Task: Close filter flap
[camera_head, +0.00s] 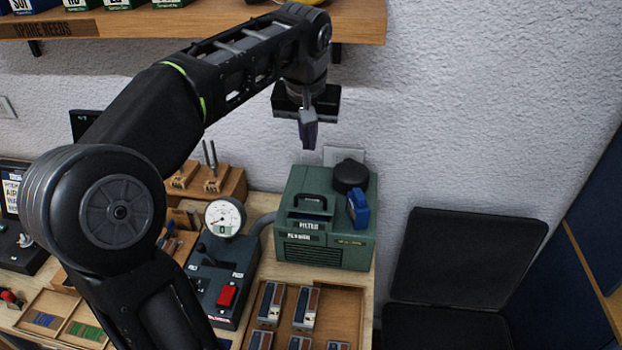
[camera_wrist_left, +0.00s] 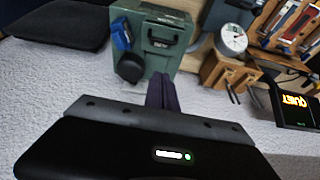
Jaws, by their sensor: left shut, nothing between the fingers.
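The green filter box (camera_head: 327,248) stands at the back right of the bench against the wall. A black handle (camera_head: 310,201) and a label reading FILTRO mark its filter flap (camera_head: 308,217) on the upper front. A dark gap shows around the handle; I cannot tell how far the flap stands open. In the left wrist view the green box (camera_wrist_left: 148,45) is at the top, with the black handle (camera_wrist_left: 160,40) on it. My left gripper (camera_head: 308,138) is shut and empty, pointing down above the box and apart from it. It also shows in the left wrist view (camera_wrist_left: 162,90).
A black knob (camera_head: 350,176) and a blue part (camera_head: 358,209) stick up from the box. A gauge (camera_head: 225,217) and a control box with a red button (camera_head: 227,296) stand left. A wooden shelf (camera_head: 220,25) hangs above. A black chair (camera_head: 465,262) stands right.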

